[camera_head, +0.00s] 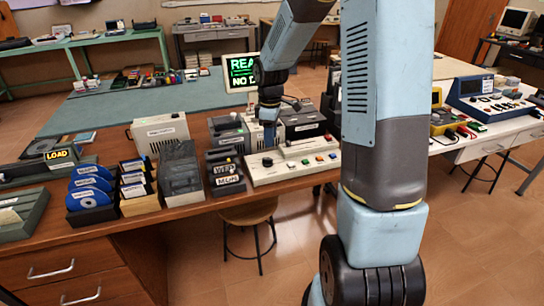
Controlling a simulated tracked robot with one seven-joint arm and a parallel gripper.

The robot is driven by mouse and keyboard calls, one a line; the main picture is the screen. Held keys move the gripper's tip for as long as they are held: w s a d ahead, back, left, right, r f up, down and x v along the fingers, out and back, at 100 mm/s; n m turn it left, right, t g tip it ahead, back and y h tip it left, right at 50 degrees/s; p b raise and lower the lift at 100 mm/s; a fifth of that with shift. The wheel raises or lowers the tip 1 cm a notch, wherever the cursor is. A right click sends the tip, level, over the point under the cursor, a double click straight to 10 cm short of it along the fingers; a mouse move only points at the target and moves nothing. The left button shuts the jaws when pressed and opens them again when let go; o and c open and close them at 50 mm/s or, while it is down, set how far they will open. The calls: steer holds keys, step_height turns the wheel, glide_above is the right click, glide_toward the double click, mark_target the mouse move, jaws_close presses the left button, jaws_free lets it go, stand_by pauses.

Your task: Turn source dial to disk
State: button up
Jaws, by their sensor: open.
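A cream control panel (262,177) lies on the wooden bench, with coloured buttons along its top. A small black round knob (267,162) at its left end looks like the source dial. Its pointer and labels are too small to read. My gripper (268,145) points down from above, just behind and over the knob. It is open, and its fingers are small and dark in this view. I cannot tell whether they touch the knob or the panel. A screen (241,71) behind shows green text, partly hidden by my arm, starting "REA" and "NO D".
Grey boxy drives (228,133) stand close behind the panel. Label holders (225,180), a dark grey unit (180,176) and racks of blue disks (90,198) stand to the left. A beige box (160,131) is behind them. A stool (248,212) is below the bench edge.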

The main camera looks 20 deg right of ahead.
mark_target(271, 159)
step_height(271, 159, down, 9)
steer(key=shift+r, duration=0.15)
steer(key=shift+c, duration=0.4)
jaws_close()
steer(key=shift+d, duration=0.25)
steer(key=shift+a, duration=0.15)
